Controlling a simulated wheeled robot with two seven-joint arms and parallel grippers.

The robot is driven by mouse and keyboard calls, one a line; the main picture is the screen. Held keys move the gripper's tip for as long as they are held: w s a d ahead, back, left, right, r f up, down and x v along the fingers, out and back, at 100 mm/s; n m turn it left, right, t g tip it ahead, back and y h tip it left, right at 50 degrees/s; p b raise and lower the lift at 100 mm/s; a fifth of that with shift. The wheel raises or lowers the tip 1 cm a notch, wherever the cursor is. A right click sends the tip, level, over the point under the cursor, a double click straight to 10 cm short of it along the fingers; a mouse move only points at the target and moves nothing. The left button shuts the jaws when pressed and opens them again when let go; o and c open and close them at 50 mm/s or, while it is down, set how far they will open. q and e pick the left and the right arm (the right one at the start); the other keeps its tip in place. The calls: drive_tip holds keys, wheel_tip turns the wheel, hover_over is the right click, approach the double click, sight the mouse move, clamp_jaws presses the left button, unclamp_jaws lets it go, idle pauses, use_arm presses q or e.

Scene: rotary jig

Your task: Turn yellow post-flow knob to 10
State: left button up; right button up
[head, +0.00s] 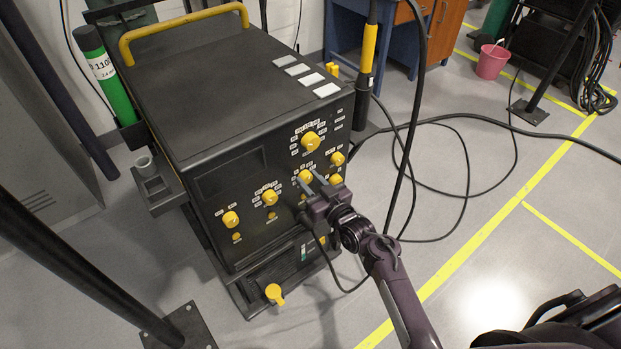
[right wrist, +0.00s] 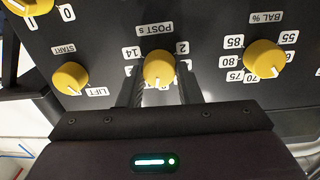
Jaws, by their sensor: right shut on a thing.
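The yellow post-flow knob (right wrist: 159,68) is on the dark front panel, under an upside-down "POST s" label in the right wrist view. Labels 14 and 2 show on either side of it; other scale marks are hidden by my gripper. A pale mark shows on its near side, too small to read against the scale. My right gripper (right wrist: 160,84) is shut on this knob, one finger on each side. In the head view, the knob (head: 305,175) shows just above my right gripper (head: 314,187). My left gripper is not in view.
Neighbouring yellow knobs sit close by: BAL % (right wrist: 264,58), START/LIFT (right wrist: 70,77), and others on the machine's panel (head: 225,185). A cable with a yellow-banded torch (head: 369,47) hangs right of the machine.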

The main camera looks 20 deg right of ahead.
drive_tip(key=shift+m+p, duration=1.05)
drive_tip(key=shift+m, duration=1.15)
drive_tip(key=shift+d, duration=0.1)
drive_tip(key=o, duration=1)
drive_tip(key=shift+c, duration=0.2)
drive_tip(key=v, duration=0.7)
drive_tip(key=shift+s, duration=0.35)
drive_tip(key=shift+d+r, duration=0.1)
drive_tip(key=shift+d, duration=0.05)
